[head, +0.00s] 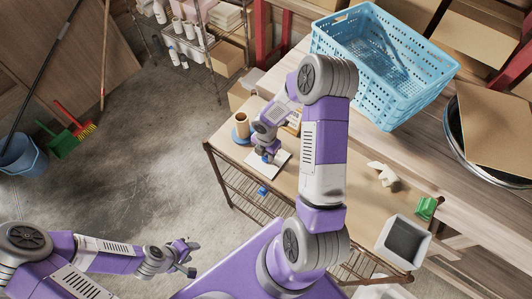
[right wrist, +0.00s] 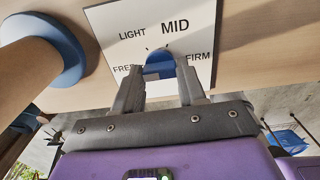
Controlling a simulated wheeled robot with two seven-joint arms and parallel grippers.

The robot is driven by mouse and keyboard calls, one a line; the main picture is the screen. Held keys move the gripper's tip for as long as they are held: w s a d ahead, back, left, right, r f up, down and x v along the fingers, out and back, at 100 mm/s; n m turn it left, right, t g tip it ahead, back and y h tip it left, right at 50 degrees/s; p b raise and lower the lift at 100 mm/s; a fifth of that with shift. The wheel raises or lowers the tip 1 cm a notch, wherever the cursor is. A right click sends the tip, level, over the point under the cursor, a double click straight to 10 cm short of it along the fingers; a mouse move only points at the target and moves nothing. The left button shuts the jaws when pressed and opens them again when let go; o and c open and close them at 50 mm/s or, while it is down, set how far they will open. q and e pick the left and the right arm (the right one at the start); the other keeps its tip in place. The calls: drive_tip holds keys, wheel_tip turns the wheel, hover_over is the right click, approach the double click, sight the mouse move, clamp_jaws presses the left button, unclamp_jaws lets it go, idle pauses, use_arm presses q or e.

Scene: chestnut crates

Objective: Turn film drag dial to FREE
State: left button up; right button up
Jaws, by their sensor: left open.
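The film drag dial is a blue knob (right wrist: 160,66) on a white plate (right wrist: 205,20) marked LIGHT, MID and FIRM, with a partly covered label at left that reads as FREE. My right gripper (right wrist: 162,72) has its two grey fingers on either side of the knob, and blue fills the gap between them. The fingers hide the knob's sides, and I cannot tell where it points. In the head view my right gripper (head: 266,154) is over the white plate (head: 280,167) on the bench. My left gripper (head: 190,258) is open and empty, above the floor, far from the dial.
A tan roll with a blue base (head: 241,128) stands left of the plate. A blue crate (head: 345,52) is behind on the bench. A dark-filled bin (head: 398,250) and a green item (head: 426,208) are at right. Floor at left is mostly clear.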

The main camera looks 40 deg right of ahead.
sight(266, 155)
drive_tip(key=o, duration=0.5)
drive_tip(key=shift+c, duration=0.2)
wheel_tip(266, 155, up, 8)
drive_tip(key=shift+f+p, duration=0.15)
drive_tip(key=shift+p, duration=0.4)
drive_tip(key=s+a+f+m+y, duration=0.1)
drive_tip(key=s+a+f+m, duration=0.3)
drive_tip(key=a+m, duration=0.35)
drive_tip(key=s+a+f+m+y, duration=0.2)
drive_tip(key=s+a+f+m, duration=0.25)
drive_tip(key=a+m, duration=0.3)
drive_tip(key=s+a+f+m+y, duration=0.1)
drive_tip(key=s+a+f+m, duration=0.2)
drive_tip(key=a+f+m, duration=0.35)
wheel_tip(266, 155, down, 11)
drive_tip(key=m+b, duration=0.2)
drive_tip(key=b, duration=1)
drive_tip(key=shift+w+r+t, duration=0.15)
drive_tip(key=shift+w+t, duration=0.05)
drive_tip(key=shift+t, duration=0.1)
